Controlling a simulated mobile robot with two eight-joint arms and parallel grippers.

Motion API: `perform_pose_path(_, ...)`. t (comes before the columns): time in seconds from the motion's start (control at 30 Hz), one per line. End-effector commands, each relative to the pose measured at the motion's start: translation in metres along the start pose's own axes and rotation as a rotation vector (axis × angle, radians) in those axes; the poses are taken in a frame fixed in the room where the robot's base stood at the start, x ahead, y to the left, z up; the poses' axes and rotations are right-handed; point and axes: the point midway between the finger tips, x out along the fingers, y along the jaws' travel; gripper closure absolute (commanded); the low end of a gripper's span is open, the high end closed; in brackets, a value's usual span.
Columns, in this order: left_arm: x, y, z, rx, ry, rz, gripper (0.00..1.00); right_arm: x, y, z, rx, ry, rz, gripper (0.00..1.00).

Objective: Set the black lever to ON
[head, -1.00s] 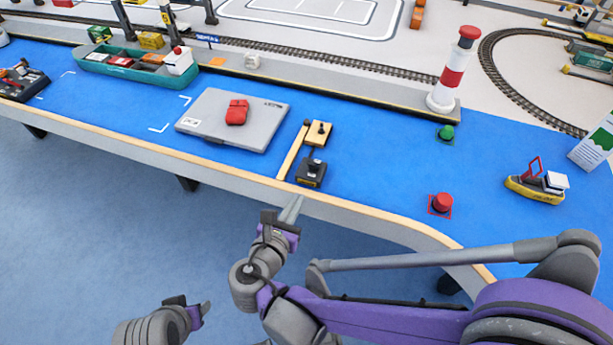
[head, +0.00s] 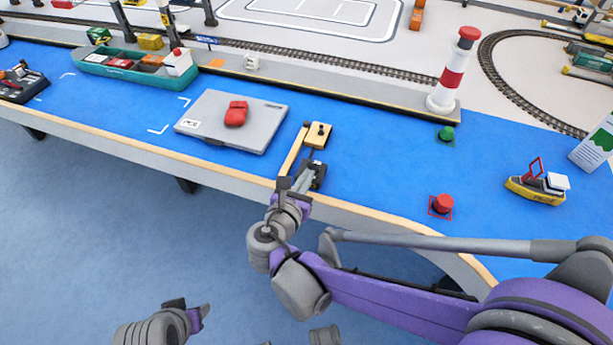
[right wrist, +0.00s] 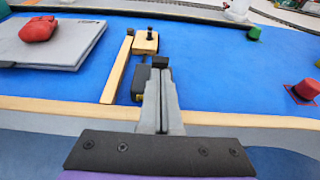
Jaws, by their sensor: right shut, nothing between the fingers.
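A small black box (head: 320,182) with a black knob stands near the table's front edge, mostly hidden behind my right gripper in the head view. In the right wrist view the black box (right wrist: 140,82) shows left of my fingers, with its dark knob (right wrist: 160,62) just beyond their tips. I cannot read any ON mark. My right gripper (head: 308,172) is shut and empty; its fingers (right wrist: 158,75) point at the knob, and contact cannot be told. My left gripper (head: 204,311) is low, in front of the table; its jaws are unclear.
A wooden block (head: 324,142) with a black peg stands behind the box, and a wooden strip (head: 294,152) lies left. A grey case (head: 212,132) carries a red object (head: 236,114). A red button (head: 442,203) and green button (head: 446,134) stand right, with clear blue table between.

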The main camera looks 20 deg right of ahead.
Motion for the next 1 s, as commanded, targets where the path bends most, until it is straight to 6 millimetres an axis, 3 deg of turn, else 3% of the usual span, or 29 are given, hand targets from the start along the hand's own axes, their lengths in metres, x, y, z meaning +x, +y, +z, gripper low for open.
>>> perform_pose_path(0.63, -0.023, 0.000, -0.009, 0.000, 0.008, 0.000, 0.50, 0.003, -0.001, 0.012, 0.001, 0.120, -0.001, 1.00)
perform_pose_path(1.0, -0.058, 0.000, -0.025, 0.000, 0.021, 0.000, 0.50, 0.012, -0.001, 0.031, 0.004, 0.366, -0.003, 1.00)
